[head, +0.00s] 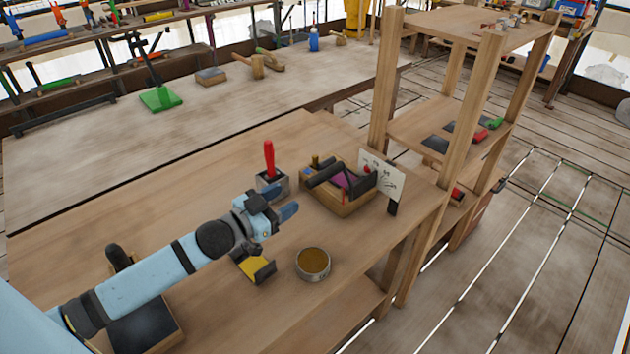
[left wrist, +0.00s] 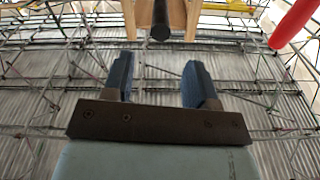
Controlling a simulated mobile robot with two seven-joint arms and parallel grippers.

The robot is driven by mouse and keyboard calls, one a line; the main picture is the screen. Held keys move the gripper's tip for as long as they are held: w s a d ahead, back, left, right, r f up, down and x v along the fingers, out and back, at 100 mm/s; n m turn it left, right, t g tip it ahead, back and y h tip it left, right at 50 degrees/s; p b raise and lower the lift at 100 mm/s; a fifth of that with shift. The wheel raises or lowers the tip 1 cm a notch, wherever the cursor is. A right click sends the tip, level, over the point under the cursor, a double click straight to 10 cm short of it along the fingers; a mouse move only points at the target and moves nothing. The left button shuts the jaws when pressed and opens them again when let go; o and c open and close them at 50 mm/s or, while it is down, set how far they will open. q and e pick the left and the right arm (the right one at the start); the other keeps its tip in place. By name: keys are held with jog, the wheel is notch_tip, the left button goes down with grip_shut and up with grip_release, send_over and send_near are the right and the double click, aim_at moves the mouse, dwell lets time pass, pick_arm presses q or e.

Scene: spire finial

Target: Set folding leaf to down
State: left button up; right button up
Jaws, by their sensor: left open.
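My left gripper (head: 278,204) is above the wooden workbench (head: 190,185), reaching in from the left. Its blue fingers stand apart with nothing between them in the left wrist view (left wrist: 160,82). I cannot pick out for certain which part is the folding leaf. The gripper is left of a wooden box (head: 345,203) with black cylindrical parts and a white marked card (head: 383,178). A black round-ended bar (left wrist: 160,22) shows beyond the fingers in the wrist view. My right gripper is not in view.
A red handle (head: 269,158) stands in a grey holder (head: 272,182) close behind the gripper. A round tin (head: 313,263) and a yellow-and-black piece (head: 256,265) are in front. A wooden shelf (head: 487,85) rises at right.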

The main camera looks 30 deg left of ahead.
aim_at(315, 181)
pick_arm(q)
jog(key=x, duration=0.8)
jog(key=shift+w+d, duration=0.1)
jog(key=shift+w, duration=0.25)
jog(key=shift+w+d, duration=0.2)
jog(key=shift+w, duration=0.25)
grip_shut()
